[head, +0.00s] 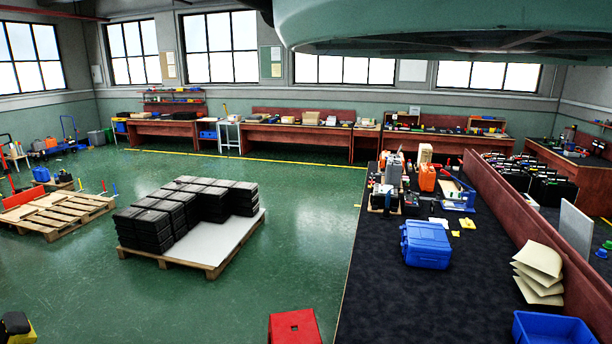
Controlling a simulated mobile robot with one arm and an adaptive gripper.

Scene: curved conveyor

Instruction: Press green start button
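I cannot make out a green start button or a curved conveyor in the head view. A small green item (607,245) shows at the right edge, close to a small blue one, but it is too small to tell what it is. My gripper is not in view.
A dark-topped workbench (385,290) on the right holds a blue crate (427,246), tools and papers. A red stool (294,327) is front centre. Green floor (305,190) between is clear.

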